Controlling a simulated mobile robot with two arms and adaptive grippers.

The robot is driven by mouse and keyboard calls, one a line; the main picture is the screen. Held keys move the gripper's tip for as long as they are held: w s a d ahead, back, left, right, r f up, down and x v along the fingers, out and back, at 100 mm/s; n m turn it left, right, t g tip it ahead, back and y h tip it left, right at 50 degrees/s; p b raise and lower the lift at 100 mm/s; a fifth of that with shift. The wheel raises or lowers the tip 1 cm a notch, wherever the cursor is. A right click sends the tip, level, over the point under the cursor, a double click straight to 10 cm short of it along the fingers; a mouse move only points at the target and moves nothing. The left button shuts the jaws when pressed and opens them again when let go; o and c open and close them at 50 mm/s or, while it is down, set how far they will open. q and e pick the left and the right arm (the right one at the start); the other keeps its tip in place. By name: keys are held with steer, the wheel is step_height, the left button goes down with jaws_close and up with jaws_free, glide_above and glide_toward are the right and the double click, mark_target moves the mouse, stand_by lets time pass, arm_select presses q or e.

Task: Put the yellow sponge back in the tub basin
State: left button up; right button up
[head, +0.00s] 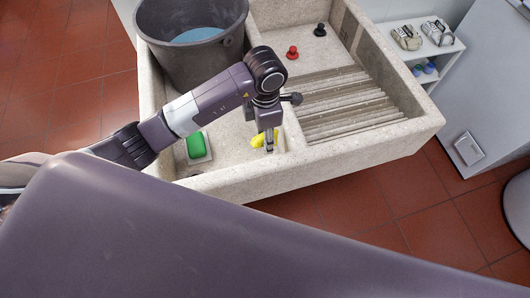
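The yellow sponge (257,140) is small and shows beneath my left gripper, in the front part of the stone tub (232,182), left of the ribbed washboard. My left gripper (269,146) points down at the sponge, and a finger covers part of it. I cannot tell whether the fingers are closed on it, or whether it is resting on the stone or raised. The tub basin (228,157) is partly hidden by my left arm. My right gripper is not in view.
A green block (196,145) sits on a pale dish at the basin's left. A dark bucket (240,45) with blue contents stands at the back left. A red knob (292,52) and a black knob (320,30) are behind the ribbed washboard (345,105). Shelves (440,58) stand at right.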

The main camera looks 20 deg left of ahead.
arm_select(q)
step_height(320, 180, down, 10)
steer(key=shift+r+p, duration=0.1)
steer(key=shift+p, duration=0.3)
steer(key=shift+f, duration=0.2)
steer(key=shift+f, duration=0.2)
steer(key=o, duration=1)
steer(key=shift+r, duration=0.2)
steer(key=shift+r, duration=0.25)
step_height(320, 180, up, 12)
steer(key=shift+f+b, duration=0.2)
steer(key=shift+b, duration=0.75)
